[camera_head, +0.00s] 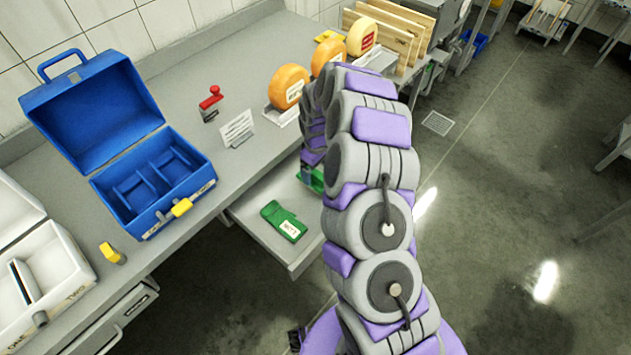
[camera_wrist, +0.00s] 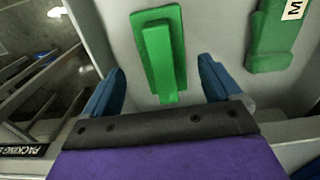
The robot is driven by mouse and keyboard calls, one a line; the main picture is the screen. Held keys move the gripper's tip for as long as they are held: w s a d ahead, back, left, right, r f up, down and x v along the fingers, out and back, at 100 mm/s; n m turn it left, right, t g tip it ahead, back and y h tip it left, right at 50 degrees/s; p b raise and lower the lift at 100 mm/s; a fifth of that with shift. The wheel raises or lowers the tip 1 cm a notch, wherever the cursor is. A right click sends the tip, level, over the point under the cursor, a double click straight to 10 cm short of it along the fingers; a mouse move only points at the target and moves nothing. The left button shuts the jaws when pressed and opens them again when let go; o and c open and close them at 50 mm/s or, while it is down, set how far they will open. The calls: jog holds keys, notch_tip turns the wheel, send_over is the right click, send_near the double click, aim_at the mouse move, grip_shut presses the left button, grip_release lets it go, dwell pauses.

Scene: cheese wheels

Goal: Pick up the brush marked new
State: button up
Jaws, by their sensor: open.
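Two green brushes lie in the open grey drawer (camera_head: 257,237). One brush (camera_head: 283,219) lies in the drawer's left part with a white label whose word I cannot read for sure. It shows at the right of the wrist view (camera_wrist: 270,40), where its label is cut by the frame edge. The other brush (camera_wrist: 162,60) is in the middle of the wrist view, no label visible on it; in the head view (camera_head: 313,180) my arm mostly hides it. My gripper (camera_wrist: 162,75) is open and empty, its blue fingers either side of this second brush. Contact cannot be told.
A blue open toolbox (camera_head: 150,222), a red-handled stamp (camera_head: 210,103), a small sign (camera_head: 236,129) and cheese wheels (camera_head: 288,86) stand on the grey counter above the drawer. A white two-part box (camera_head: 70,268) is at left. Open floor lies to the right.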

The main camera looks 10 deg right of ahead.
aim_at(315, 178)
jog(key=shift+a+f, duration=0.15)
jog(key=shift+f, duration=0.1)
notch_tip(315, 178, down, 5)
jog(key=shift+a+r+b, duration=0.1)
jog(key=shift+r+b, duration=0.05)
jog(key=shift+b, duration=0.75)
jog(key=shift+r, duration=0.1)
jog(key=c, duration=1.2)
